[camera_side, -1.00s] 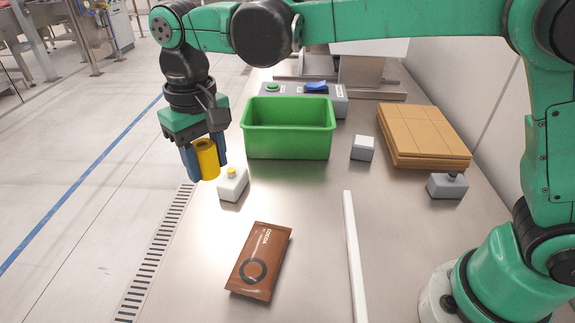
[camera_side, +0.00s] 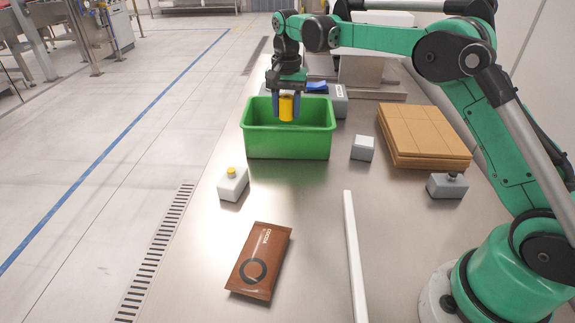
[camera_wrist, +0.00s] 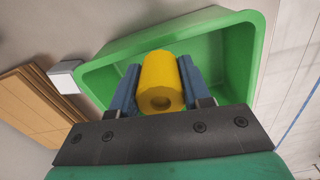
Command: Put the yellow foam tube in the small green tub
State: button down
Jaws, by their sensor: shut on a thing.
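The yellow foam tube (camera_side: 287,107) is held upright between the blue fingers of my gripper (camera_side: 289,105). In the wrist view the tube (camera_wrist: 160,80) sits between the two fingers (camera_wrist: 160,88), its hollow end toward the camera. The green tub (camera_side: 287,144) stands open on the bench below. The tube and fingertips are over the tub's opening, around rim height in the side view; the exact depth is hard to tell. The tub also shows behind the tube in the wrist view (camera_wrist: 262,60). The part of its floor I see is bare.
A small grey block (camera_side: 362,148) and stacked cardboard (camera_side: 425,137) lie right of the tub. A yellow-button box (camera_side: 232,184) stands front left. A brown cocoa packet (camera_side: 259,262) and a white rail (camera_side: 354,255) lie in front. A control box (camera_side: 338,98) is behind.

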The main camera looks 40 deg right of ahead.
aim_at(300, 139)
jog(key=shift+m, duration=0.9)
jog(key=d+f, duration=0.1)
jog(key=f, duration=0.2)
jog(key=d+f, duration=0.1)
jog(key=f, duration=0.2)
jog(key=d+f, duration=0.2)
jog(key=f, duration=0.1)
jog(key=shift+d+f, duration=0.1)
jog(key=shift+f, duration=0.25)
jog(key=shift+f, duration=0.1)
jog(key=shift+c, duration=2)
grip_release()
